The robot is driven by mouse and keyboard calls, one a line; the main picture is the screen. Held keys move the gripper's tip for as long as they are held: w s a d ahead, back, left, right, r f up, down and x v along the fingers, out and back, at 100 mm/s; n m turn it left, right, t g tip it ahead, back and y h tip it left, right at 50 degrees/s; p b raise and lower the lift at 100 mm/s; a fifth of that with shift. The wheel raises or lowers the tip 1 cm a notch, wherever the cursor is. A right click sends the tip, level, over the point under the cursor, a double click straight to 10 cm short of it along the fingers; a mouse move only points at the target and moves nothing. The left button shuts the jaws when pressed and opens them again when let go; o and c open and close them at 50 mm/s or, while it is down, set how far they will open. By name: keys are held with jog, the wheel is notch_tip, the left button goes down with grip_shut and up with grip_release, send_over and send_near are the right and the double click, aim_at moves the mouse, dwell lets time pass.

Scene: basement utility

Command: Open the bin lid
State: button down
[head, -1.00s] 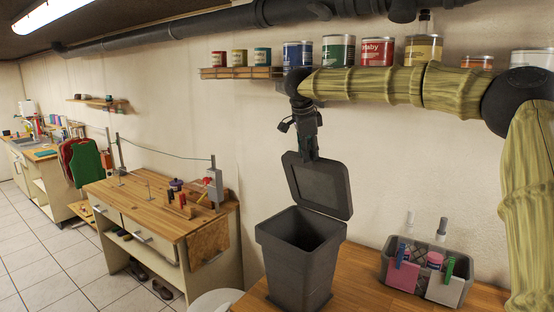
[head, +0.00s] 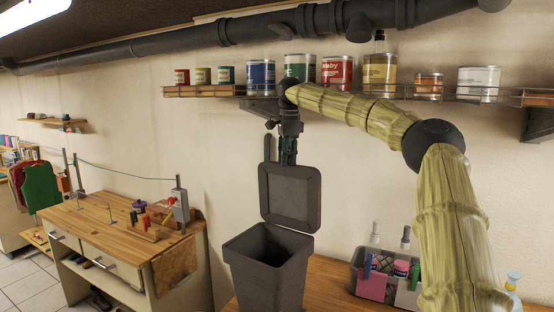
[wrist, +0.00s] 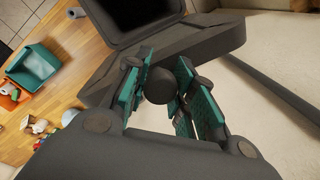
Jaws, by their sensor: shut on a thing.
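The dark grey bin (head: 268,272) stands on the wooden worktop, its mouth open and dark inside. Its lid (head: 290,196) stands raised, about upright, at the bin's back edge. My gripper (head: 288,152) is at the lid's top edge. In the wrist view, the teal fingers of my gripper (wrist: 155,78) are closed around a dark round knob (wrist: 161,85) by the lid's edge. The lid's grey slab (wrist: 190,47) lies just beyond the fingers. The far side of the knob is hidden by the fingers.
A grey caddy (head: 357,284) with bottles and cloths stands right of the bin on the worktop (head: 335,285). A shelf of paint cans (head: 337,72) runs along the wall above my gripper. A wooden bench (head: 130,235) stands at left.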

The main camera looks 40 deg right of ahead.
dwell(0.3)
jog(key=c, duration=1.1)
grip_release()
jog(key=shift+d, duration=0.1)
jog(key=shift+c, duration=0.2)
jog(key=shift+r, duration=0.1)
notch_tip(320, 180, up, 12)
jog(key=shift+s, duration=0.4)
